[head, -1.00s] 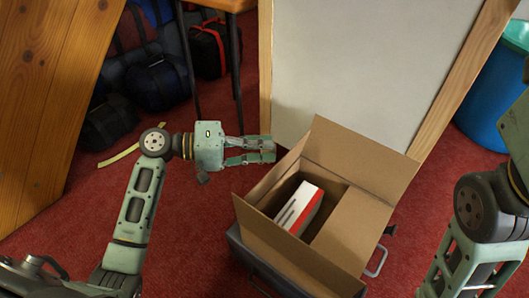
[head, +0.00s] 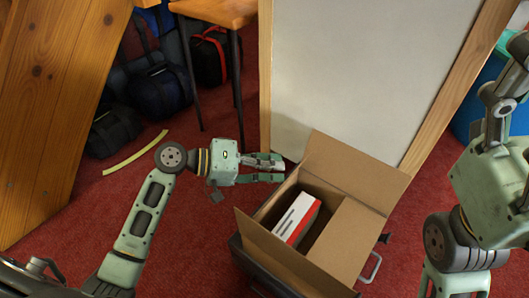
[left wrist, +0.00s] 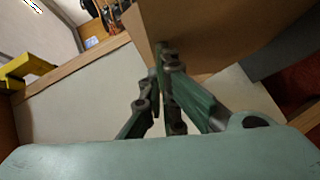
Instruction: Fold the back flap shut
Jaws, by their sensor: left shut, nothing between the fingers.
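An open cardboard box (head: 262,236) holds a white and red carton (head: 296,217). Its back flap (head: 356,170) stands up at the far side, tilted backward. The right flap (head: 343,238) lies folded in over part of the opening. The front flap (head: 295,264) is raised. My left gripper (head: 284,169) is shut and empty, just left of the back flap's left end; contact cannot be told. In the left wrist view the fingers (left wrist: 162,70) are close to brown cardboard (left wrist: 215,30). My right gripper (head: 512,75) is raised at the right edge, its fingers partly cut off.
The box rests on a dark case (head: 262,272) with a metal handle (head: 372,268). A white panel with a wooden frame (head: 433,118) stands close behind. Bags (head: 160,92) and a stool (head: 215,12) are at the back left. Red carpet (head: 200,240) is clear left of the box.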

